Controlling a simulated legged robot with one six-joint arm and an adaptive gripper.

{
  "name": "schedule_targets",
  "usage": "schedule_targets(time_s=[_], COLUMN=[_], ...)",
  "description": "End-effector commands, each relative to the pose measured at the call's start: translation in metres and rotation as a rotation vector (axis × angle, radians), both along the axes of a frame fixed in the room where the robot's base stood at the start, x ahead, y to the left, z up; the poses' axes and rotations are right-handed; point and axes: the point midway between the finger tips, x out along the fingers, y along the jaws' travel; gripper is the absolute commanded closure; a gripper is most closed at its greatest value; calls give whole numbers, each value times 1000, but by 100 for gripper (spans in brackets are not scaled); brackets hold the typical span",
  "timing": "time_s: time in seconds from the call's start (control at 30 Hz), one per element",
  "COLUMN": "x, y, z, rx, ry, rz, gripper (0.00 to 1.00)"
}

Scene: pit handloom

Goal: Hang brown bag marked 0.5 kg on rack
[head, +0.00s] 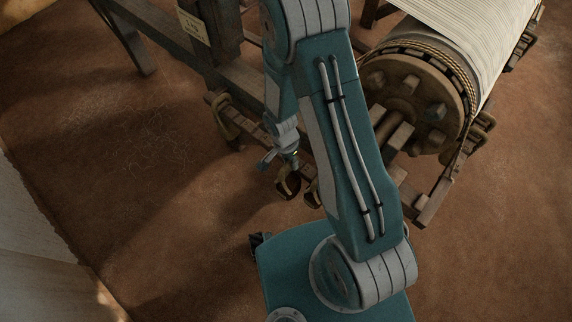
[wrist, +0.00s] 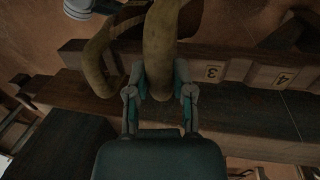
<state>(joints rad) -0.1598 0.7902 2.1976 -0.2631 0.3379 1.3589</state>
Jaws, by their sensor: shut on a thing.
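My gripper (head: 283,158) is low beside the loom frame in the head view, partly behind my arm. In the wrist view its two fingers (wrist: 160,93) are shut on a thick tan-brown loop (wrist: 160,40), seemingly the bag's handle. The bag's body and any weight mark cannot be made out. A dark brown looped shape (head: 288,184) shows just below the gripper in the head view. A wooden rail (wrist: 225,105) with blocks numbered 3 and 4 runs behind the fingers, apparently the rack. Whether the held loop touches it, I cannot tell.
A second tan loop (wrist: 97,55) lies left of the held one on the wood. Another loop (head: 226,118) hangs on the frame. A small sign (head: 194,26) is on a post. The loom's cloth roller (head: 408,95) stands at right. Bare earthen floor (head: 120,140) is free at left.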

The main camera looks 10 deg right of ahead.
Motion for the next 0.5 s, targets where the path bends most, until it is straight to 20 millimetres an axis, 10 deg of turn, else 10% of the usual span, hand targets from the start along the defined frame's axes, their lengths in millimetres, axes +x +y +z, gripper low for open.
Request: schedule_targets(time_s=[0.5], x=[21], y=[-28], z=[0], rx=[-1], ry=[-2], rz=[-2], gripper=[100])
